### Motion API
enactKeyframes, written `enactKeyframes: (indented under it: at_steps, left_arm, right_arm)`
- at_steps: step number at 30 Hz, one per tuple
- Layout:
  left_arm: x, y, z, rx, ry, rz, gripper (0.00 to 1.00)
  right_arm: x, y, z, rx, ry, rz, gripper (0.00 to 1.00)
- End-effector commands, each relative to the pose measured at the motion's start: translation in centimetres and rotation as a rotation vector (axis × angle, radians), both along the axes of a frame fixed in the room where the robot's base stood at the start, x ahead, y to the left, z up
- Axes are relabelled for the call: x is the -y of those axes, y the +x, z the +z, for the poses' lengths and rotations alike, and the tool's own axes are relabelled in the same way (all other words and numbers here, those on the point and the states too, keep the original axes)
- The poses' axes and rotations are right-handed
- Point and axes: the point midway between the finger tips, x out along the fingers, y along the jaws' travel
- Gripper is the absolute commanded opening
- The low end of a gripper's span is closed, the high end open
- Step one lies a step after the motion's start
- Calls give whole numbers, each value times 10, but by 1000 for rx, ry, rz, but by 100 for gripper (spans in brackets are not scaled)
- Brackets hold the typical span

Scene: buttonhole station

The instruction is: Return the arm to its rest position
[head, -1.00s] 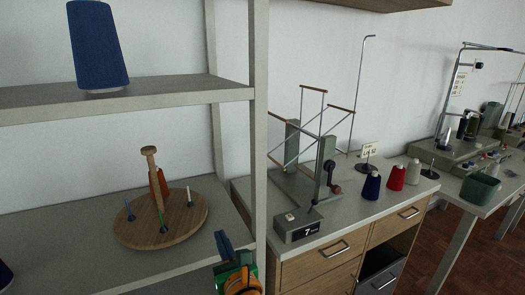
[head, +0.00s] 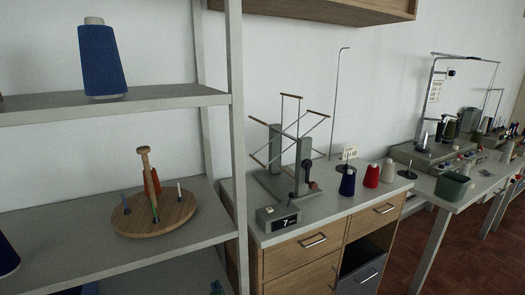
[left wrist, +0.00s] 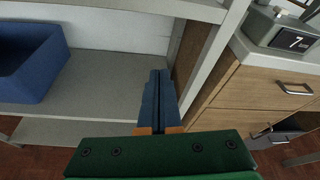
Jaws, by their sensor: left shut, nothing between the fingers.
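My left gripper (head: 216,288) barely shows at the bottom edge of the head view, just below the middle shelf's front corner. In the left wrist view its two blue fingers (left wrist: 160,78) are together with nothing between them. They point over a lower shelf (left wrist: 105,88), near the shelf unit's upright and the wooden drawer cabinet (left wrist: 262,95). The rest of my left arm is out of the head view. My right gripper is in neither view.
A shelf unit (head: 236,150) holds a blue cone (head: 103,62) and a round wooden peg stand (head: 180,218). A blue bin (left wrist: 30,65) sits left of the fingers. The cabinet top (head: 335,200) carries a winder (head: 300,165) and several thread cones.

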Motion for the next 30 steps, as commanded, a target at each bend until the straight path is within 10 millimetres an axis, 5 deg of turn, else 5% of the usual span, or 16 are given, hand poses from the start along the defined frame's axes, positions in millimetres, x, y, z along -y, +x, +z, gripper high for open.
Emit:
enactKeyframes:
  at_steps: [8, 11, 16, 18, 22, 25, 30]
  left_arm:
    - [-13, -59, -139, -213, -447, 140, 0]
    - [-21, -113, -207, -314, -710, 312, 0]
    - [-40, -259, -312, -392, -1230, 900, 0]
    - [-50, -320, -335, -341, -1391, 1194, 0]
    - [-67, -402, -354, -165, -1563, 1633, 0]
    - [-74, -433, -357, -55, -1612, 1807, 0]
    - [-76, -440, -358, -15, -1629, 1859, 0]
  right_arm:
    - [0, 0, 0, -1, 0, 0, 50]
    - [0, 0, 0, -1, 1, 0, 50]
    - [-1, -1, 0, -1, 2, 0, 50]
    - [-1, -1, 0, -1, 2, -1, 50]
    - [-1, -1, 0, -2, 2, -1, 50]
    - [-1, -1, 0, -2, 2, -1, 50]
    - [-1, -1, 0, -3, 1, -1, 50]
